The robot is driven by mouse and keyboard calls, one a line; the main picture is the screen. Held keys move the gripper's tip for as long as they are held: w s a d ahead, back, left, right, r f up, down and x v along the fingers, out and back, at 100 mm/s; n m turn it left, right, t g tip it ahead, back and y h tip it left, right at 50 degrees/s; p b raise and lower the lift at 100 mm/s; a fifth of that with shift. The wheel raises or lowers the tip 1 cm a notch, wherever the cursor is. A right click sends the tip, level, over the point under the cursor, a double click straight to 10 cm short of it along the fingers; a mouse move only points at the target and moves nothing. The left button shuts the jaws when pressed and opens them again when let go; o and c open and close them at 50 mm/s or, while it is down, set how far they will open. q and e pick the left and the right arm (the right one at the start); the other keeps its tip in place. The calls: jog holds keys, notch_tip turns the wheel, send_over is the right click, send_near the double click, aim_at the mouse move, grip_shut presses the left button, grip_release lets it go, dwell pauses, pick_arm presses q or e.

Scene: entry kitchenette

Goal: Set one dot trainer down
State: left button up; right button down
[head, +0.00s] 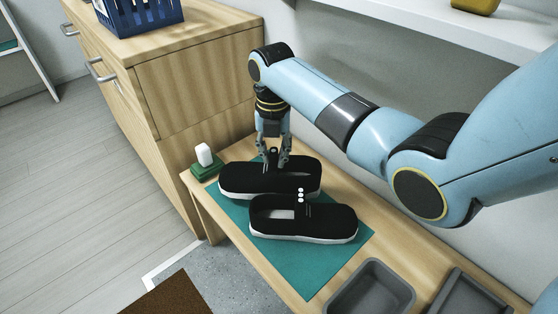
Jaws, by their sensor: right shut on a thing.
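Two black trainers with white soles lie side by side over a teal mat (313,275) on a wooden bench. My right gripper (273,163) points down and is shut on the far trainer (240,177) at its opening. The far trainer's sole looks at or very near the mat; I cannot tell if it touches. The near trainer (333,219) rests on the mat, partly in front of the far one. A few white dots show where the two trainers overlap. My left gripper is not in view.
A white object on a green block (206,167) stands at the bench's left end. Grey trays (371,292) sit at the right. A wooden cabinet (190,95) with a blue basket (138,15) stands behind left. A white shelf (420,22) hangs above; the mat's front corner is bare.

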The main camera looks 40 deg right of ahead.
aim_at(274, 165)
notch_tip(274, 165, down, 3)
jog(key=shift+f+b, duration=0.2)
jog(key=shift+b, duration=0.5)
jog(key=shift+f, duration=0.25)
jog(key=shift+r, duration=0.1)
jog(key=c, duration=1.6)
grip_release()
jog(key=o, duration=0.4)
jog(key=shift+r, duration=0.2)
notch_tip(274, 165, up, 11)
jog(key=p, duration=0.4)
jog(key=shift+p, duration=0.3)
jog(key=shift+r, duration=0.3)
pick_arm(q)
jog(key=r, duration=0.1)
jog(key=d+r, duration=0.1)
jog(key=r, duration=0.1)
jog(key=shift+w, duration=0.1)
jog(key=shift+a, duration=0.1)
